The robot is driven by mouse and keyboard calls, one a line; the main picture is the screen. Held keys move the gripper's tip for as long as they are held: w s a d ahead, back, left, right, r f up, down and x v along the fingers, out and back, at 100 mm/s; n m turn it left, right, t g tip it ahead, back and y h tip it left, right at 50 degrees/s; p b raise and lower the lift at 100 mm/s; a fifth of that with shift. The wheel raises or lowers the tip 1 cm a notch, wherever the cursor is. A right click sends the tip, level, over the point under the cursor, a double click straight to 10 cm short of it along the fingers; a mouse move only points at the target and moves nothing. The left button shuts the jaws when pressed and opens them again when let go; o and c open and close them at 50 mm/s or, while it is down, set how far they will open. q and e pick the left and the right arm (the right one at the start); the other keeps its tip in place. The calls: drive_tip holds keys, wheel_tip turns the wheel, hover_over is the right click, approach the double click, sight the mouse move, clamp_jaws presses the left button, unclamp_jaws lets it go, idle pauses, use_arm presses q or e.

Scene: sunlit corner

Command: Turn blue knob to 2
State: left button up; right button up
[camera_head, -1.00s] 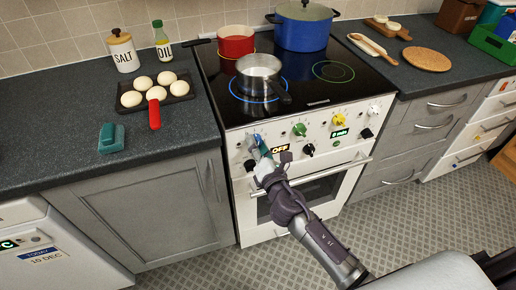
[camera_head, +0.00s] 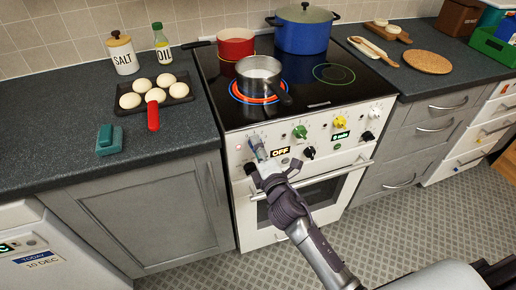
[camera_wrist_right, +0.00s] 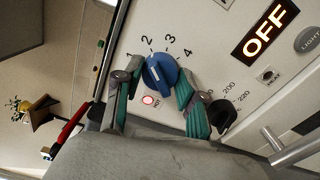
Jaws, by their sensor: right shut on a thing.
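The blue knob (camera_head: 256,147) is at the left end of the white stove's front panel. It shows larger in the wrist view (camera_wrist_right: 161,72), with the numbers 1 to 4 printed around it. A pale mark on the knob faces its upper left, towards the 1 and 2 side; I cannot tell the exact number. My right gripper (camera_head: 257,157) reaches the knob from the front. In the wrist view its teal-padded fingers (camera_wrist_right: 160,80) are on both sides of the knob, shut on it. A red light (camera_wrist_right: 148,100) glows beside the knob. My left gripper is not in view.
A silver pot (camera_head: 260,76) stands on a glowing orange-red burner ring (camera_head: 237,93). Green (camera_head: 300,132), yellow (camera_head: 339,122) and black knobs sit along the panel, with an OFF display (camera_head: 280,153). The oven handle (camera_head: 330,173) runs below. A black knob (camera_wrist_right: 222,115) is close to my right finger.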

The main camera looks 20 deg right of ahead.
idle(0.4)
drive_tip(key=o, duration=1.1)
drive_tip(key=shift+o, duration=0.2)
drive_tip(key=shift+s, duration=0.1)
drive_tip(key=s, duration=1.2)
drive_tip(key=shift+d, duration=0.25)
drive_tip(key=shift+w+f, duration=0.1)
